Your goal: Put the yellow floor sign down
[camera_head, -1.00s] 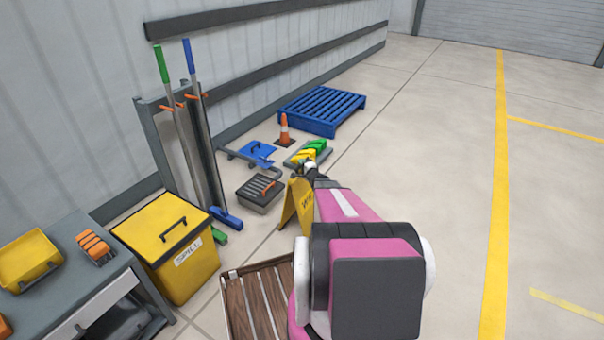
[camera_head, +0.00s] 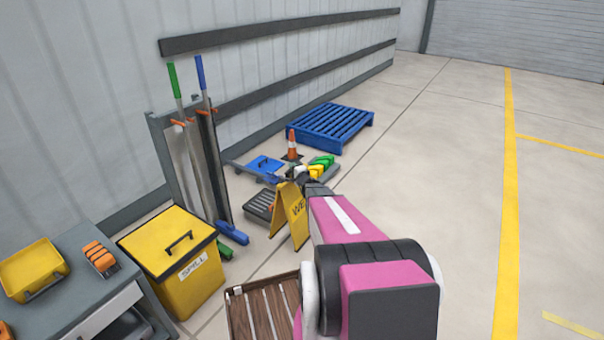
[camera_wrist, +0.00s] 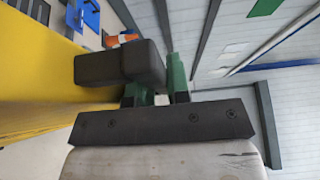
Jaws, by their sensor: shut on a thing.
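The yellow floor sign (camera_head: 299,217) stands roughly upright as an A-shape in the middle of the head view, with dark lettering partly visible. My gripper (camera_head: 297,176) is at its top edge and shut on it. In the wrist view, the sign (camera_wrist: 35,75) fills the left side as a yellow surface, close to the dark and green jaw parts of my gripper (camera_wrist: 158,82). The exact grip point is partly hidden. The sign's feet are close to the floor, but I cannot tell whether they touch it.
A dark slatted tray (camera_head: 258,204) lies behind and left of the sign. An orange cone (camera_head: 292,146) and a blue pallet (camera_head: 333,127) are farther back. A yellow spill bin (camera_head: 178,262) stands left, a wooden slatted piece (camera_head: 262,310) in front. Floor on the right is clear.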

